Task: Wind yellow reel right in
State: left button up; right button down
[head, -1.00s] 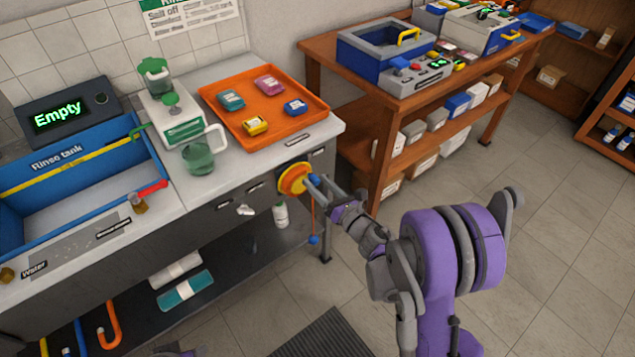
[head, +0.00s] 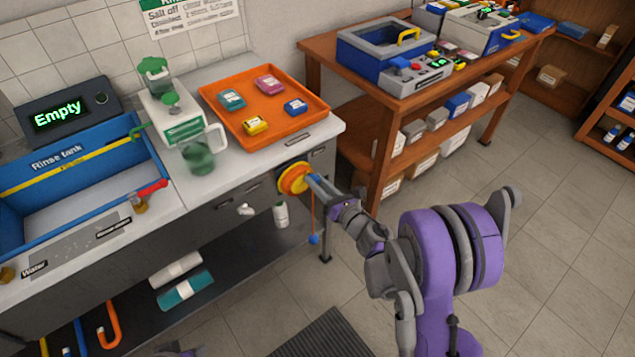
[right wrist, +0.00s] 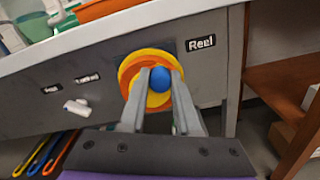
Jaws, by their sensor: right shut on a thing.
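The yellow reel (head: 291,179) is mounted on the grey front panel of the bench, near its right end. A blue ball knob (right wrist: 163,76) stands out from the reel's face. My right gripper (head: 313,182) is shut on this knob, with a finger on each side of it. An orange cord (head: 313,213) hangs below the reel with a blue ball (head: 313,239) at its end.
An orange tray (head: 288,137) with several small coloured blocks is on the counter above the reel. A white bottle (head: 281,215) stands below, left of the cord. A wooden table (head: 380,117) stands close on the right. The floor in front is mostly open.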

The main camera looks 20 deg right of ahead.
aim_at(306, 191)
jog(key=shift+f+m, duration=0.1)
jog(key=shift+m, duration=0.2)
jog(key=m+b, duration=0.1)
jog(key=f+m+b, duration=0.1)
jog(key=shift+w+d+m, duration=0.1)
jog(key=shift+d+m, duration=0.2)
jog(key=shift+d, duration=0.1)
jog(key=f+m+b, duration=0.1)
jog(key=m+b, duration=0.1)
jog(key=m, duration=0.4)
jog(key=f+m+b, duration=0.2)
jog(key=m, duration=0.4)
jog(key=a+f+m+b, duration=0.1)
jog(key=f+m+b, duration=0.1)
jog(key=m, duration=0.3)
jog(key=shift+f+m+b, duration=0.1)
jog(key=shift+m+b, duration=0.3)
jog(key=shift+b, duration=0.2)
jog(key=shift+s+a+f+m, duration=0.1)
jog(key=shift+s+a+m, duration=0.1)
jog(key=shift+m, duration=0.5)
jog(key=shift+s+a+f+m, duration=0.1)
jog(key=shift+a+m, duration=0.05)
jog(key=shift+m, duration=0.55)
jog(key=c, duration=0.6)
grip_release()
